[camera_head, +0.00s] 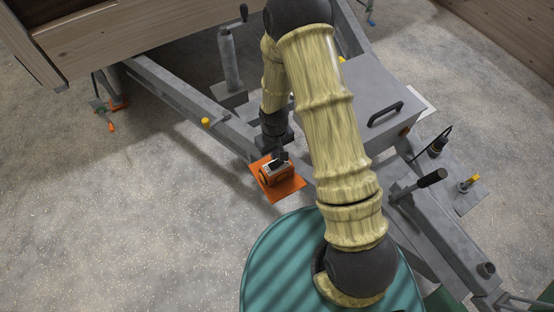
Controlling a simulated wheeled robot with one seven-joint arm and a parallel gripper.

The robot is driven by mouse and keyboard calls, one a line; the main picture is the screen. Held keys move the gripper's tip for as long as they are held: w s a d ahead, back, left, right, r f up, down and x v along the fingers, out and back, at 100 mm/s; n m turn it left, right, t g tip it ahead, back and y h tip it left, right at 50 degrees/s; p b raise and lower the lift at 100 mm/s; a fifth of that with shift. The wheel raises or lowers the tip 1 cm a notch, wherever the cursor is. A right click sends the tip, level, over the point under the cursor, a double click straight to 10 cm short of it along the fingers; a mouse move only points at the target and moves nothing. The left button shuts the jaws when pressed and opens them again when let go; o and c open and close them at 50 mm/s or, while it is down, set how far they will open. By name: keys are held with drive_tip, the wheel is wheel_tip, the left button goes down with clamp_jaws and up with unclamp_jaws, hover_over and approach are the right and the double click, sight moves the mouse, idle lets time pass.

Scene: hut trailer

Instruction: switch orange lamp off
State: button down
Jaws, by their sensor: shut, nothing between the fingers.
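The orange lamp (272,178) is a small boxy unit with a pale top face. My gripper (282,156) is dark and points down right at the lamp's upper edge. It is shut and holds nothing. I cannot tell whether its fingertips touch the lamp. The lamp's switch and whether the lamp is lit are too small to make out. My gripper hides part of the lamp's far side.
The grey trailer beam (180,93) runs diagonally behind the lamp. A grey box with a black handle (385,114) stands to the right, partly behind my arm. A lever with a black grip (432,178) rises on the right beam. The concrete floor (130,220) at left is clear.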

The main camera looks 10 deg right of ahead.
drive_tip(key=shift+r+p, duration=0.75)
drive_tip(key=shift+r, duration=0.55)
drive_tip(key=s+d+r+m+t+p, duration=0.1)
drive_tip(key=s+d+r, duration=0.3)
drive_tip(key=r, duration=0.8)
drive_tip(key=s+d+r+m+t, duration=0.1)
drive_tip(key=s+d+r+m, duration=0.2)
drive_tip(key=r, duration=1)
drive_tip(key=s+d, duration=0.2)
drive_tip(key=s, duration=0.1)
drive_tip(key=shift+s+m+t+p, duration=0.2)
drive_tip(key=shift+m+t+p, duration=0.1)
drive_tip(key=shift+p, duration=0.05)
drive_tip(key=shift+d, duration=0.15)
